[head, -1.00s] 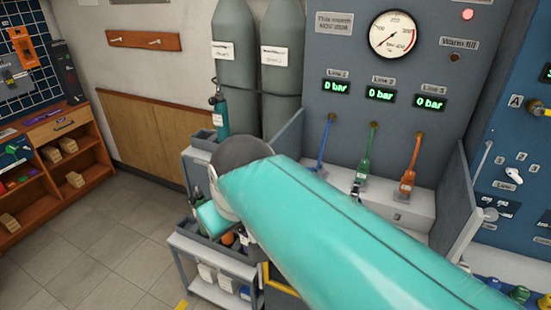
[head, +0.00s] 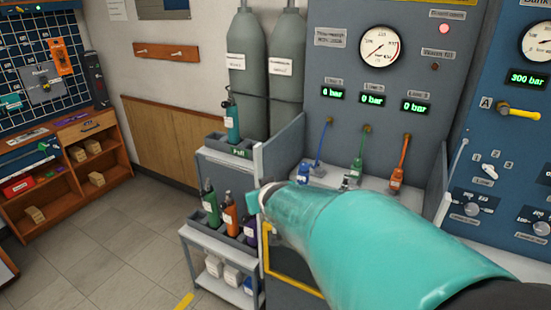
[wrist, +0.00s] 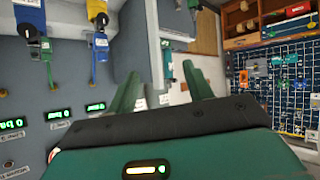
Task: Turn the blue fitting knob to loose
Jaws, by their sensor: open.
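The blue fitting (head: 304,173) sits on the bench ledge at the lower end of the blue hose (head: 321,146) in the head view. My teal forearm passes just in front of and below it. My gripper end (head: 268,196) is left of and nearer than the fitting, mostly hidden by the arm. In the wrist view, the space ahead of my gripper (wrist: 163,75) is empty and the jaws are apart. The knob's setting is too small to read.
Green (head: 358,168) and orange (head: 397,176) fittings stand right of the blue one. A cart (head: 222,262) with several bottles is at left, close to my gripper. A grey side wall (head: 283,150) bounds the bench on the left. Floor at left is clear.

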